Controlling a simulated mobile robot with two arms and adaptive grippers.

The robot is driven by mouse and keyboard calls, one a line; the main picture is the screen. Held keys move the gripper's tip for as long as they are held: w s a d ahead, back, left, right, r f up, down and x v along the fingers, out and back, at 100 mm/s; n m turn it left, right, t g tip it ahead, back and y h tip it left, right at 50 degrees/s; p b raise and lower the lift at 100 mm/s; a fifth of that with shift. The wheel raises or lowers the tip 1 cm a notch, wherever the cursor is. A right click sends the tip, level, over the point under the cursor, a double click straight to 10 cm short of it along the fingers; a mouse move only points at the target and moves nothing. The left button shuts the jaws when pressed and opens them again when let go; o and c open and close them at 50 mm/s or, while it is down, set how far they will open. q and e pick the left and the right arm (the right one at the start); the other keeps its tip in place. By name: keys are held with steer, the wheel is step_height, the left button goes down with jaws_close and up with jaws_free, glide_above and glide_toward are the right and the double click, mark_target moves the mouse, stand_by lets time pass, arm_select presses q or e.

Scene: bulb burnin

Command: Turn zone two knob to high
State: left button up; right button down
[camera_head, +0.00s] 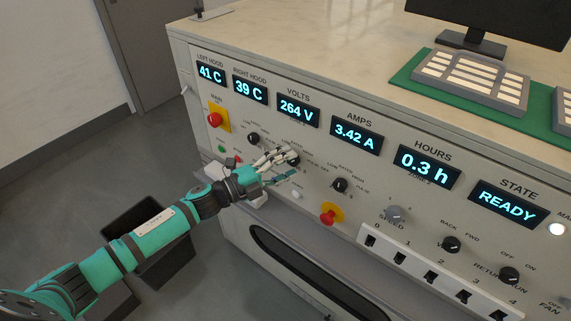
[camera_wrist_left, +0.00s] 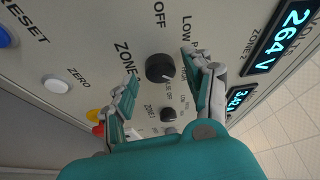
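A round black knob (camera_wrist_left: 159,68) is in the upper middle of the left wrist view, with a white mark at its lower right edge. Beside it are OFF, LOW and a ZONE label whose number is hidden by a finger. My left gripper (camera_wrist_left: 160,72) is open, with one finger on each side of this knob; I cannot tell whether they touch it. In the head view my left gripper (camera_head: 291,161) reaches the panel below the VOLTS display and partly covers the same knob. My right gripper is not in view.
A similar black knob (camera_head: 340,184) is to the right, with another (camera_head: 253,138) to the left. A red button on yellow (camera_head: 332,214) and a white button (camera_head: 297,195) stand out below. A row of switches (camera_head: 431,278) runs lower right.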

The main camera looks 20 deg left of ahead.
arm_select(q)
steer(key=v, duration=1.2)
stand_by(0.4)
steer(key=a+f+n+t+y, duration=0.1)
steer(key=a+f+n+y, duration=0.3)
steer(key=f, duration=0.4)
steer(key=a+f+n+y, duration=0.3)
steer(key=f+n, duration=0.2)
steer(key=f, duration=0.3)
steer(key=s+a+f+n+g+y, duration=0.1)
steer(key=s+f+n+g+y, duration=0.2)
steer(key=f, duration=0.6)
steer(key=s+a+f+n+y, duration=0.1)
steer(key=s+a+f+n, duration=0.15)
steer(key=s+f, duration=0.45)
steer(key=s+d+f+n+g+y, duration=0.1)
steer(key=s+d+f+n+g, duration=0.15)
steer(key=s+f, duration=0.4)
steer(key=s+d+f+n+g+y, duration=0.1)
steer(key=s+f+n+g, duration=0.15)
steer(key=s+f, duration=0.4)
steer(key=s+d+f+n+g, duration=0.1)
steer(key=s+d+f+g, duration=0.2)
steer(key=s, duration=0.6)
steer(key=s+d+f+n+g, duration=0.2)
steer(key=s+d+f, duration=0.4)
steer(key=s, duration=0.4)
steer(key=shift+f+g+h, duration=0.3)
steer(key=shift+f+g, duration=0.1)
steer(key=shift+f, duration=0.05)
